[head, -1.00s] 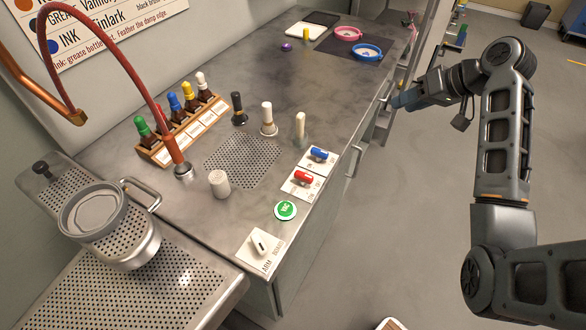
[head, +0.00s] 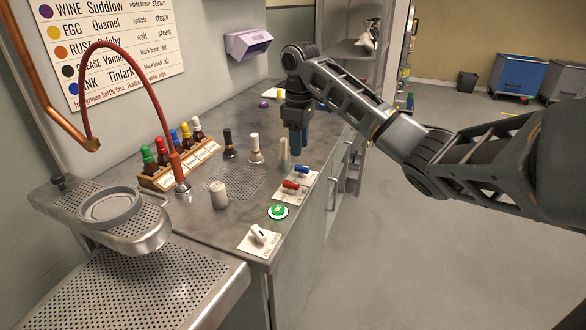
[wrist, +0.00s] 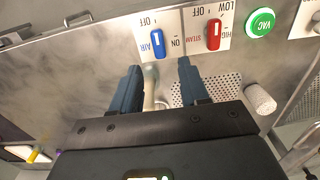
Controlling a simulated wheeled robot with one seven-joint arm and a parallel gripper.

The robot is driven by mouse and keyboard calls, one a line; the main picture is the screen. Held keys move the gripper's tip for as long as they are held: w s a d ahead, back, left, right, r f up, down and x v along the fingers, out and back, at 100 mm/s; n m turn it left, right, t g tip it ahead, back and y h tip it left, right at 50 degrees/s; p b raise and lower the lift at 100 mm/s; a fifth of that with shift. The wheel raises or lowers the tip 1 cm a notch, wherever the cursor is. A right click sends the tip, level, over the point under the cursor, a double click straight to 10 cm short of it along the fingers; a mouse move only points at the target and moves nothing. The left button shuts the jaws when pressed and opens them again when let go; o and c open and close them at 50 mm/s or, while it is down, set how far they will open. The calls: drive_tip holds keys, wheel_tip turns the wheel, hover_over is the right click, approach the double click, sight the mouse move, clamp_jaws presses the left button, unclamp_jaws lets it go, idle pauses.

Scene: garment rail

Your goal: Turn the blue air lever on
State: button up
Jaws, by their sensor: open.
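The blue air lever (head: 300,169) sits on a white plate near the bench's front edge. In the wrist view the blue lever (wrist: 157,45) lies along the picture's vertical, its pale end towards the OFF label; the ON label is to its right. My gripper (head: 294,147) hangs over the bench with its fingers down, just above the lever in the head view. In the wrist view my gripper (wrist: 158,70) is open and empty, its two blue-grey fingers apart. The lever appears beyond the gap between the fingertips, not visibly touched.
The red steam lever (wrist: 213,35) is close beside the blue one. The green VAC button (head: 278,212) and a white knob (head: 259,234) are nearer. A pale-handled tool (head: 283,152) stands behind the levers, near my fingers. Bottles (head: 163,152) stand in a rack to the left.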

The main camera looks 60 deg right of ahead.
sight(299, 165)
drive_tip(key=shift+f, duration=3.05)
clamp_jaws()
